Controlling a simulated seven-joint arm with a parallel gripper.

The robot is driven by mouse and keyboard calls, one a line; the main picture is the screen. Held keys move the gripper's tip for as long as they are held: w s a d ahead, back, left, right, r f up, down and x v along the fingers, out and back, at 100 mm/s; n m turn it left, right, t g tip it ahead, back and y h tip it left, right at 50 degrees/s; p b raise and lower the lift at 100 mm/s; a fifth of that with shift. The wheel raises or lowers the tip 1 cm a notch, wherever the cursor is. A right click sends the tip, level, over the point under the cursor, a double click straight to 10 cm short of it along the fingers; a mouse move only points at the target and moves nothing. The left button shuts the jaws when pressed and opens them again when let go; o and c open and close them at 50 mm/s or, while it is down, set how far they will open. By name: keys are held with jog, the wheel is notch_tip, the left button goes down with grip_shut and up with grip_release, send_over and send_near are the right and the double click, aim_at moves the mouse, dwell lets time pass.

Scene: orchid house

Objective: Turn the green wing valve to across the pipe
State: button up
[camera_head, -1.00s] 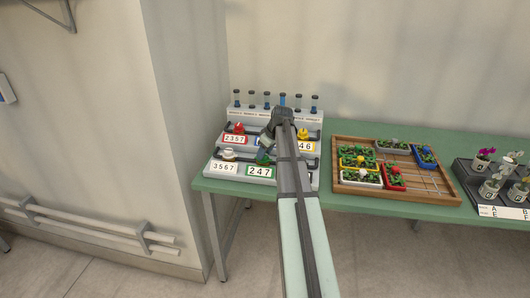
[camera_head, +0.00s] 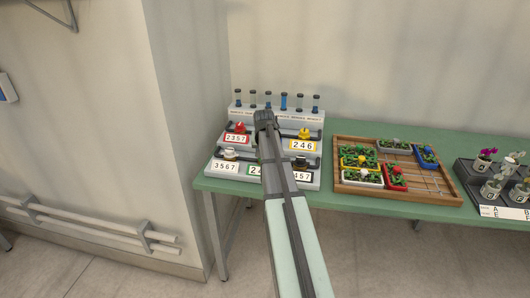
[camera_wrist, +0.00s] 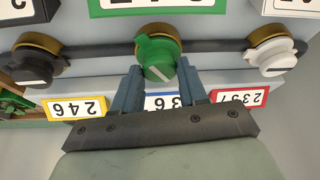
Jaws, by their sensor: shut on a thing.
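The green wing valve (camera_wrist: 158,57) sits on a dark pipe (camera_wrist: 105,47) in the wrist view, with a white stripe on its front that lies at a slant to the pipe. My gripper (camera_wrist: 160,72) has a finger on either side of the valve's wing and is shut on it. In the head view my gripper's wrist end (camera_head: 265,122) is over the middle of the valve stand, and my arm hides the green valve there. Only a bit of its green-framed label (camera_head: 253,170) shows.
A red valve (camera_head: 240,128) and a yellow valve (camera_head: 304,133) stand on the upper step. A wooden tray (camera_head: 400,200) of seedlings lies to the right on the green bench (camera_head: 330,203).

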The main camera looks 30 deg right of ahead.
jog(key=m+g, duration=0.1)
jog(key=m, duration=0.2)
jog(key=m+g+h, duration=0.1)
jog(key=m, duration=0.2)
jog(key=shift+w+a, duration=0.15)
jog(key=shift+w, duration=0.05)
jog(key=shift+m, duration=0.4)
jog(key=o, duration=1)
jog(key=shift+o, duration=0.2)
jog(key=v, duration=1.3)
jog(key=shift+a+r, duration=0.25)
jog(key=shift+a, duration=0.25)
